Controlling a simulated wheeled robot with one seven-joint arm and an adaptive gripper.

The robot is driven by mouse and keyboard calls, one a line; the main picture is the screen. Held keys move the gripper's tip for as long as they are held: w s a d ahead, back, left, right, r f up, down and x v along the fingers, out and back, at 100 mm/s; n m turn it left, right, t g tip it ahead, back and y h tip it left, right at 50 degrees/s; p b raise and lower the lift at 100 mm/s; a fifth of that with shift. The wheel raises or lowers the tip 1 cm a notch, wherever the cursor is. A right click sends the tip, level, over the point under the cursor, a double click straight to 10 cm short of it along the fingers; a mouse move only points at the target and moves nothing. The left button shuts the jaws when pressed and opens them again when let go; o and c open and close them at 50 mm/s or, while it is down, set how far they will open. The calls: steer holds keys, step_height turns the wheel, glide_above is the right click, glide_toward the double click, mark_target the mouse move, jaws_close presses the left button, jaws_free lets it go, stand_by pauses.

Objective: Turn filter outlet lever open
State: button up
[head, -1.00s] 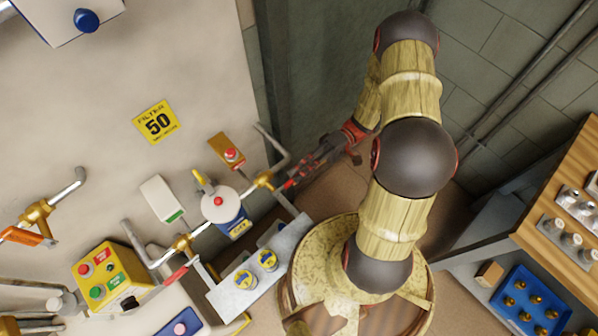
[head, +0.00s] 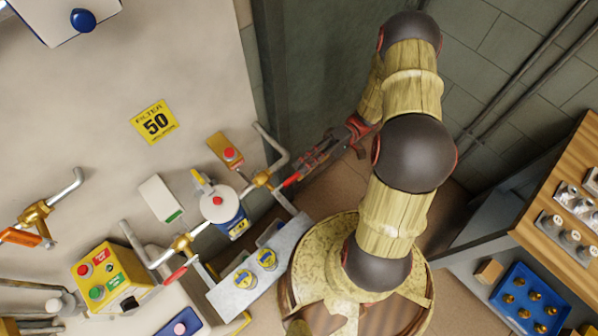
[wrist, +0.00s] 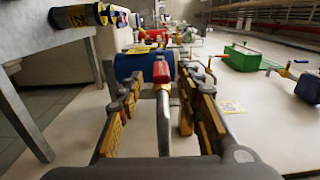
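The filter (head: 220,204) is a blue vessel with a white lid and a red knob, left of centre in the head view. A brass valve (head: 262,178) sits on the pipe to its right. Its lever has a red grip (head: 292,181) pointing right, toward my gripper (head: 301,173). In the wrist view my gripper (wrist: 158,95) is open, one finger on each side of the grey lever bar (wrist: 163,120) and its red end (wrist: 161,72). Gaps show on both sides of the bar. The blue vessel (wrist: 130,64) is behind it. The exact lever angle is hard to judge.
A second brass valve with a red lever (head: 175,276) is lower left of the filter. A grey shelf (head: 275,254) with yellow-topped items is below. A yellow control box (head: 107,278) is at lower left, a blue tray (head: 530,303) at lower right.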

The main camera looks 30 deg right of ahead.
steer(key=v, duration=0.9)
steer(key=shift+d, duration=0.3)
steer(key=s+f+m+h, duration=0.4)
steer(key=f+m, duration=0.1)
steer(key=m, duration=0.1)
step_height(320, 180, up, 16)
steer(key=m+t+h, duration=0.2)
steer(key=t+h, duration=0.1)
steer(key=h, duration=0.8)
steer(key=s+a+r+n+t+h, duration=0.2)
steer(key=a+r+n+t, duration=0.2)
steer(key=r, duration=1.3)
steer(key=a+t, duration=0.3)
steer(key=a, duration=0.3)
steer(key=shift+n+t, duration=0.3)
steer(key=shift+n, duration=0.1)
steer(key=shift+s+a+r, duration=0.1)
steer(key=shift+s, duration=0.1)
